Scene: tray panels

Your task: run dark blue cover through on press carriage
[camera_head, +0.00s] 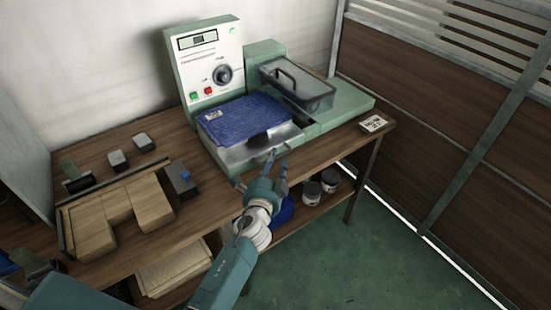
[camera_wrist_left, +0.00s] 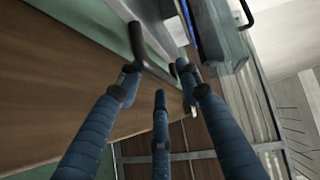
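A dark blue cover (camera_head: 238,116) with a small pale label lies flat on the press carriage (camera_head: 240,157), in front of the control panel. The carriage's metal front edge shows beyond the cover. My left gripper (camera_head: 262,170) is at the carriage's front edge, with its fingers spread. In the left wrist view, a dark bar-like handle (camera_wrist_left: 138,42) lies just beyond my left gripper's fingertips (camera_wrist_left: 160,85). A narrow strip of blue (camera_wrist_left: 191,25) shows near the top there. I cannot tell whether any finger touches the handle. My right gripper is out of view.
The green press has a control panel (camera_head: 208,62) and a clear, handled hood (camera_head: 298,88) to the right. A small sign (camera_head: 374,124) lies at the table's right end. Wooden blocks (camera_head: 118,213) and small grey blocks (camera_head: 118,159) are at left. Jars (camera_head: 311,192) stand below.

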